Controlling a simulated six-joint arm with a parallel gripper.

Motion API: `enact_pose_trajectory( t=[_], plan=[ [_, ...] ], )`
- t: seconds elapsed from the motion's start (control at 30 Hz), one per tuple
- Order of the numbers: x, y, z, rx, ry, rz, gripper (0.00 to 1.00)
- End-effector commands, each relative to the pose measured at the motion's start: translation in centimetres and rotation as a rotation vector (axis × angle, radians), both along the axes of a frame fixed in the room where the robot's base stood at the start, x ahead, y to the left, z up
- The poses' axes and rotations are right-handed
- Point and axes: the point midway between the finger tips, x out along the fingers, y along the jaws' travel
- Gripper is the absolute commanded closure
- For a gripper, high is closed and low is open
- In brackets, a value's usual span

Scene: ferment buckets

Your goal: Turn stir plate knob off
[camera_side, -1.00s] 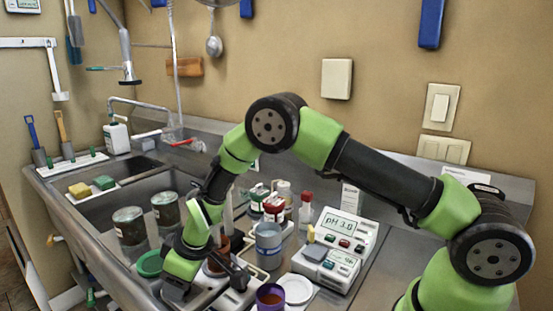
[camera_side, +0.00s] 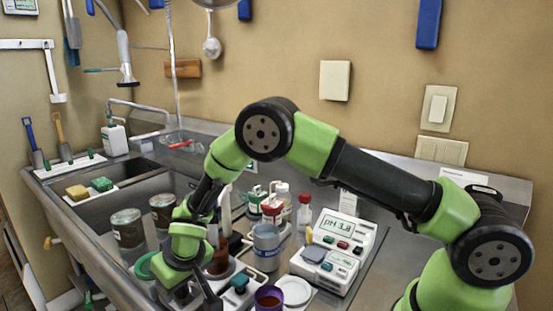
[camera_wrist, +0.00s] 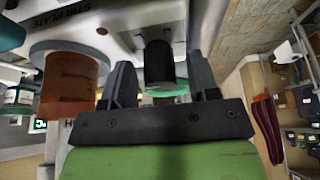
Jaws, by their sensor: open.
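My gripper (camera_wrist: 160,66) is open in the wrist view, with one dark finger on each side of a black cylindrical knob (camera_wrist: 158,60). I cannot tell whether either finger touches it. A brown-filled beaker (camera_wrist: 68,85) is to the left of the fingers. In the side view my gripper (camera_side: 197,294) is low at the front of the counter, by the brown beaker (camera_side: 218,263). The knob is hidden there by my wrist.
A blue-grey container (camera_side: 266,248), a purple cup (camera_side: 269,299) and a white dish (camera_side: 293,290) stand to the right of my gripper. A pH meter (camera_side: 338,240) is farther right.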

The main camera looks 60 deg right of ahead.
Motion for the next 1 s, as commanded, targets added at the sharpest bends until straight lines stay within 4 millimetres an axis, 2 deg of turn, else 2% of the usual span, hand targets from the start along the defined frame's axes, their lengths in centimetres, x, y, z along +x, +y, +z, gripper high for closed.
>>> enact_pose_trajectory(
  t=[0.23, 0.3, 0.7, 1.0],
  plan=[
    [0.0, 0.1, 0.2, 0.0, -0.003, -0.259, 0.45],
    [-0.6, 0.3, 2.0, 0.003, -0.004, -0.25, 0.45],
    [-3.8, 1.0, 9.8, 0.004, -0.005, -0.25, 0.45],
    [-5.6, -1.9, 15.2, 0.042, -0.021, -0.29, 0.45]
  ],
)
